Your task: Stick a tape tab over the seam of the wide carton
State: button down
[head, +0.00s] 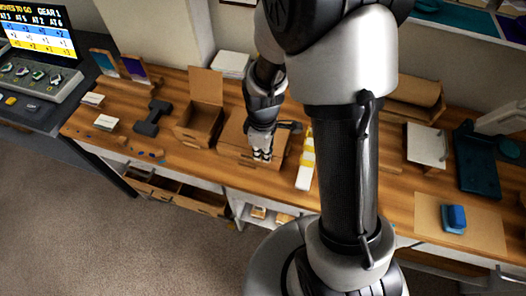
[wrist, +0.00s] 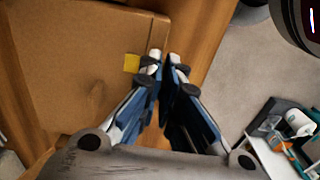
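The wide carton (head: 232,134) is a closed brown box on the wooden bench in the head view. It fills the upper left of the wrist view (wrist: 75,60). My gripper (head: 262,154) is low at the carton's near right part. In the wrist view my gripper's fingertips (wrist: 164,57) are close together at the carton's edge, with a narrow dark gap. A small yellow tape tab (wrist: 131,63) shows against the carton, just left of the left fingertip. Whether the tab touches the finger or is stuck down is unclear. The seam is not clearly visible.
A white strip with yellow patches (head: 305,165) lies right of the carton. A blue block (head: 454,217) sits on a tan mat (head: 482,230) at the right.

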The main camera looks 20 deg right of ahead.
jog(key=c, duration=2.3)
grip_release()
jog(key=o, duration=0.6)
notch_tip(320, 180, up, 8)
jog(key=p, duration=0.6)
